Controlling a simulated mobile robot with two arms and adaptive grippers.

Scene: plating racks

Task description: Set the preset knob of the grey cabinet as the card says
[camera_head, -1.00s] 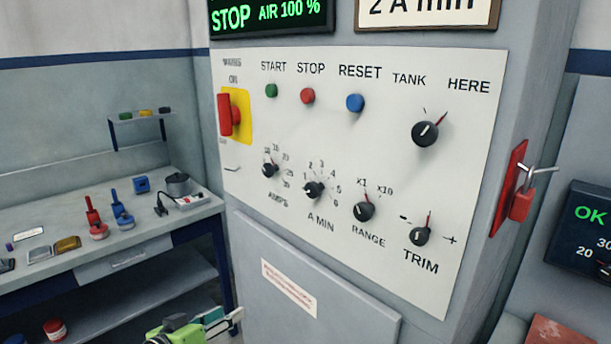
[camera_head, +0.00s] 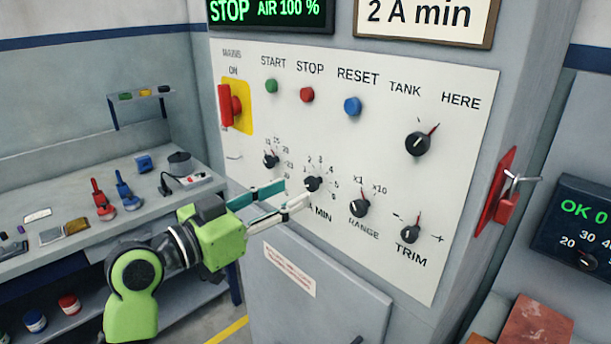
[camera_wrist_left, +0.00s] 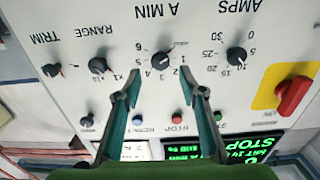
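The grey cabinet's white panel (camera_head: 370,80) carries the A MIN knob (camera_head: 314,184), a small black dial with numbers around it. Above the panel, a framed card (camera_head: 420,15) reads "2 A min". My left gripper (camera_head: 292,194) is open and empty, its two fingers level with the A MIN knob and a little left of it in the head view. In the left wrist view, upside down, the A MIN knob (camera_wrist_left: 160,60) lies between and just beyond the spread fingertips (camera_wrist_left: 160,76). Its exact setting is too small to read. My right gripper is not in view.
The AMPS knob (camera_head: 271,160) and RANGE knob (camera_head: 359,207) sit close on either side. The TRIM knob (camera_head: 409,233), TANK knob (camera_head: 418,143) and red mains switch (camera_head: 230,105) are farther off. A workbench (camera_head: 60,200) stands left.

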